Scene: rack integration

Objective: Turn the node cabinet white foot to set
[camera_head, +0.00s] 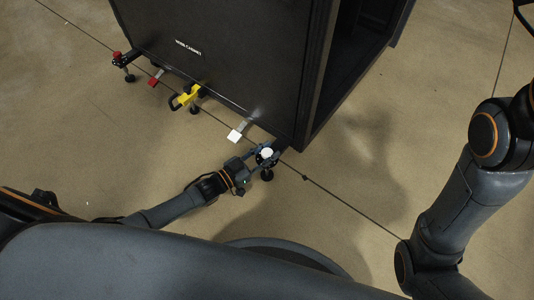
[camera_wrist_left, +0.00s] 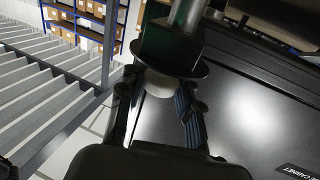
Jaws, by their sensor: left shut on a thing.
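The black node cabinet (camera_head: 215,60) stands at the top middle of the head view, and its lettered side also shows in the left wrist view (camera_wrist_left: 255,110). The white foot (camera_head: 267,153) sits at the cabinet's lower right corner. My left gripper (camera_head: 262,158) is shut on the white foot, with a finger on each side of it. In the left wrist view the fingers of the left gripper (camera_wrist_left: 160,110) flank a pale round part below a dark disc. A white tag (camera_head: 236,134) lies beside the foot. Of my right arm only links show; its gripper is out of view.
Shelves with boxes (camera_wrist_left: 90,20) appear in the left wrist view. The floor right of the cabinet is clear.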

